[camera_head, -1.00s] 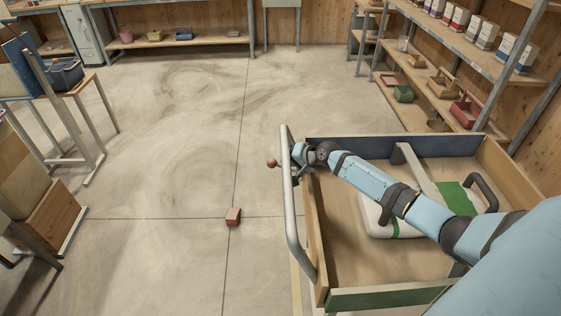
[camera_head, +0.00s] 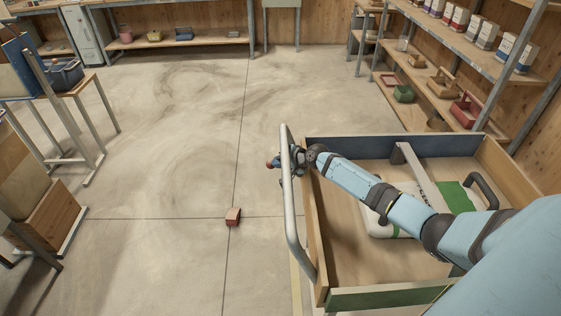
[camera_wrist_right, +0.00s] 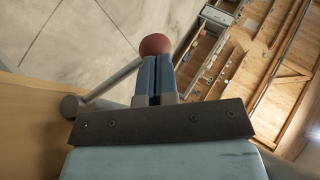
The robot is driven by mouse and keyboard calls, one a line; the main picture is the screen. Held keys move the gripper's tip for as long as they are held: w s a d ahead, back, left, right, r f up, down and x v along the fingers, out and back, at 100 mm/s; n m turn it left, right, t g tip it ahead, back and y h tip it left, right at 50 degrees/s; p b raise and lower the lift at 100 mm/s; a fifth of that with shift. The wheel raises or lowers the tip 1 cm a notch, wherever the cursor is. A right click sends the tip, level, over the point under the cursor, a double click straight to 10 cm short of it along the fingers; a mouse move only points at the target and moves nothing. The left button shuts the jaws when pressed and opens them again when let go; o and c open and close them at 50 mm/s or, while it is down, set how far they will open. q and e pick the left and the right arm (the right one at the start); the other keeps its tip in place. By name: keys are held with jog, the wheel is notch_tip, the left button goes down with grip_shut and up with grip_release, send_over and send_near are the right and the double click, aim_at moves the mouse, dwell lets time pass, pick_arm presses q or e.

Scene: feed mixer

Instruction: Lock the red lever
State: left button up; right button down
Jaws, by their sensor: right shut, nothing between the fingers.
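The red lever shows as a round red knob (camera_wrist_right: 155,43) just beyond my right fingertips in the right wrist view. In the head view only a bit of the knob (camera_head: 268,164) shows, at the far-left side of the cart, outside its metal push bar. My right gripper (camera_head: 273,163) reaches over the cart to the knob; in the wrist view its two blue fingers (camera_wrist_right: 151,62) are together with nothing between them. The fingertips overlap the knob's lower edge in the picture; I cannot tell whether they touch it. The lever's shaft is hidden. My left gripper is out of view.
The wooden cart (camera_head: 312,235) with its push bar (camera_head: 291,215) lies under my right arm. A white, green-striped sack (camera_head: 377,214) lies inside it. A red block (camera_head: 233,216) sits on open floor. Shelving (camera_head: 470,60) stands at right, a table (camera_head: 75,90) at left.

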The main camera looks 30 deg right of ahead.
jog(key=a+f, duration=0.1)
jog(key=w+a+f+g+h+p, duration=0.1)
jog(key=f, duration=0.1)
jog(key=shift+w, duration=0.1)
notch_tip(320, 180, down, 6)
jog(key=n+g+h+p, duration=0.1)
jog(key=h+p, duration=0.1)
jog(key=shift+a+f+g, duration=0.15)
jog(key=shift+f+g, duration=0.1)
jog(key=shift+g, duration=0.15)
jog(key=shift+f, duration=0.2)
dwell(0.5)
